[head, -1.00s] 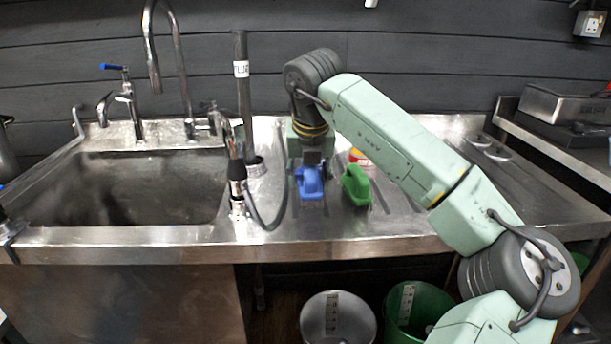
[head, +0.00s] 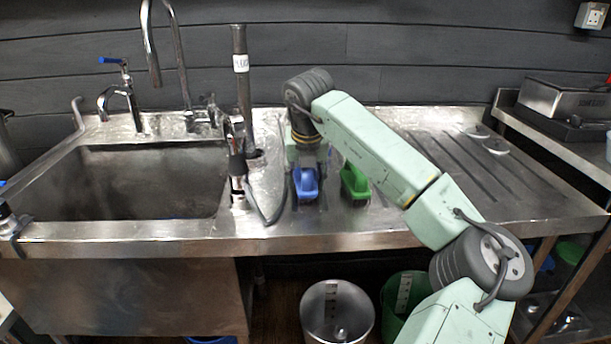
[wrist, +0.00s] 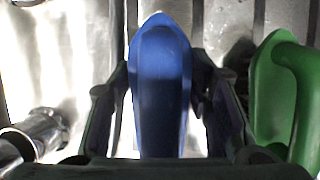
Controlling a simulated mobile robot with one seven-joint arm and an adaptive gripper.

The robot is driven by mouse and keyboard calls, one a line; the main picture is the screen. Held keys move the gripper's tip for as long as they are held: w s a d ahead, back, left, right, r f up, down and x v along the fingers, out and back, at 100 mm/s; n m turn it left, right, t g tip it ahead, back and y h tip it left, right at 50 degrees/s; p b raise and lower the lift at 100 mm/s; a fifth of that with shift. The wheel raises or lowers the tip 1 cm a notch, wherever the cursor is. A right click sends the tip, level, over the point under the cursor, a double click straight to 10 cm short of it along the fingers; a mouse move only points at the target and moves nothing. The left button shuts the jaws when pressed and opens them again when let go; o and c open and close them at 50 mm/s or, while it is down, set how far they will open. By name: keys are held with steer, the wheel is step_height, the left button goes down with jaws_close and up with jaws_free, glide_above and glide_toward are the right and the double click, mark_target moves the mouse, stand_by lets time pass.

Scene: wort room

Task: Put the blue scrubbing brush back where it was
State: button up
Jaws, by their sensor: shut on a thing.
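The blue scrubbing brush (head: 305,184) is at the steel drainboard, right of the sink and left of a green brush (head: 354,182). In the wrist view the blue brush (wrist: 160,90) stands lengthwise between the two fingers of my gripper (wrist: 162,105), which is shut on it. In the head view my gripper (head: 306,160) is partly hidden behind the brush and under my wrist. I cannot tell whether the brush touches the drainboard. The green brush (wrist: 285,95) is close to the right finger in the wrist view, apart from it.
A spray tap with a hose (head: 238,165) stands close to the left of the brush, and a steel pipe (head: 243,90) is behind it. The sink basin (head: 150,185) is further left. Buckets (head: 337,312) stand below.

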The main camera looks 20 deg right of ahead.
steer(key=o, duration=1.1)
steer(key=v, duration=1.2)
steer(key=shift+r+b, duration=0.15)
steer(key=shift+b, duration=0.25)
